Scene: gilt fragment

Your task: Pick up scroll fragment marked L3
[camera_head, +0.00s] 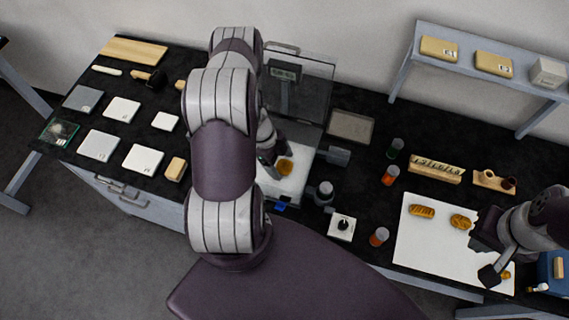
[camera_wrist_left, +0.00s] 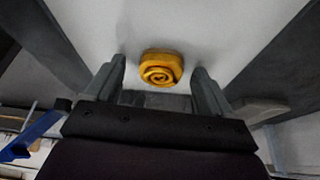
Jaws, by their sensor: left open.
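A golden rolled scroll fragment (camera_head: 285,167) sits on a white surface inside the clear-walled balance. It also shows in the left wrist view (camera_wrist_left: 161,68), with its spiral end facing the camera. No L3 mark is legible on it. My left gripper (camera_wrist_left: 160,78) is open, with one finger to each side of the roll and gaps between. In the head view my left arm hides part of the balance. Two more brown-gold rolls (camera_head: 421,211) (camera_head: 459,221) lie on a white sheet. My right gripper (camera_head: 489,254) is over that sheet's right part; its jaws are unclear.
The balance's clear housing (camera_head: 302,88) stands close around my left gripper. Flat plates (camera_head: 98,145) lie at the left. Dark and orange jars (camera_head: 389,175), a slotted wooden rack (camera_head: 435,170) and a blue box (camera_head: 551,270) stand to the right. A raised shelf (camera_head: 480,70) holds boxes.

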